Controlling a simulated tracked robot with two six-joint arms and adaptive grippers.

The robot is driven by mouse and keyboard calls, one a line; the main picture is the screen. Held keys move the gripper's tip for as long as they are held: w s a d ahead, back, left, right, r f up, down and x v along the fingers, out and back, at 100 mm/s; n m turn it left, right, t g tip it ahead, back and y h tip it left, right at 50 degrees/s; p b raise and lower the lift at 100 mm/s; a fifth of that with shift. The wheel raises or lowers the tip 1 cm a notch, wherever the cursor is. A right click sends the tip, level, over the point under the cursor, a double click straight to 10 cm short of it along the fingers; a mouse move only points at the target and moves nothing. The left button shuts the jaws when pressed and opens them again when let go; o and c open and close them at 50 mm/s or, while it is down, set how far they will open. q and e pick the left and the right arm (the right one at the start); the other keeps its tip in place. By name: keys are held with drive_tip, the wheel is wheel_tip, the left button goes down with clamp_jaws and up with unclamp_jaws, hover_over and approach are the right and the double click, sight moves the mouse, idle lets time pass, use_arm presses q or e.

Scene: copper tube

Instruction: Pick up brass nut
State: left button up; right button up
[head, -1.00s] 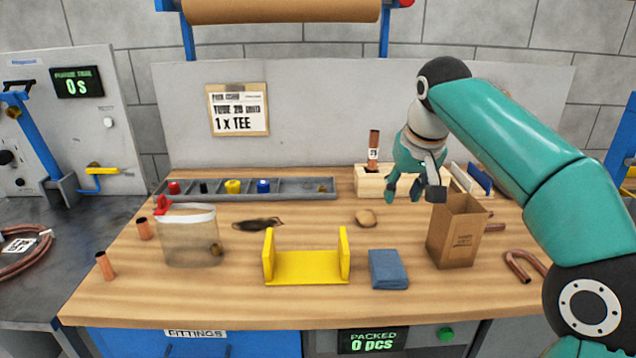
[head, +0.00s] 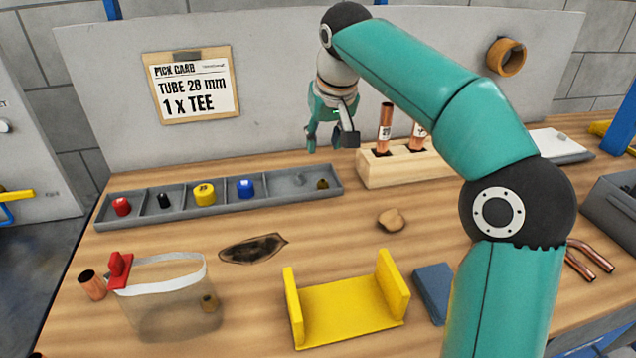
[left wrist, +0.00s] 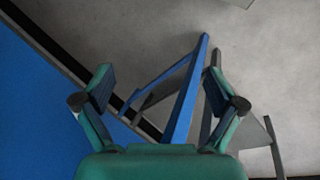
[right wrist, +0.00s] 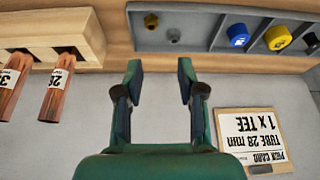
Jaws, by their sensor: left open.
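A small brass nut (head: 322,184) lies in the right-end compartment of the grey parts tray (head: 270,196). It also shows near the top of the right wrist view (right wrist: 151,20), beside a small grey fitting (right wrist: 173,35). My right gripper (head: 325,143) hangs above and behind the tray's right end, apart from the nut. In the right wrist view its fingers (right wrist: 160,72) are spread with nothing between them. My left gripper (left wrist: 158,78) is open and empty; its wrist view shows floor, a blue panel and a blue frame.
A wooden block (head: 400,166) with copper tubes stands just right of my right gripper. Red, black, yellow and blue parts fill other compartments. A pick card (head: 195,88) hangs behind.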

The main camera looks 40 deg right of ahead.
drive_tip(key=b, duration=0.2)
hover_over(323, 180)
drive_tip(key=s+a, duration=0.2)
drive_tip(key=f, duration=0.8)
drive_tip(key=shift+s+d, duration=0.2)
drive_tip(key=shift+d+x, duration=0.15)
drive_tip(key=shift+x, duration=1.3)
drive_tip(key=shift+d+x, duration=0.1)
drive_tip(key=shift+x, duration=1.35)
drive_tip(key=shift+r, duration=0.1)
clamp_jaws()
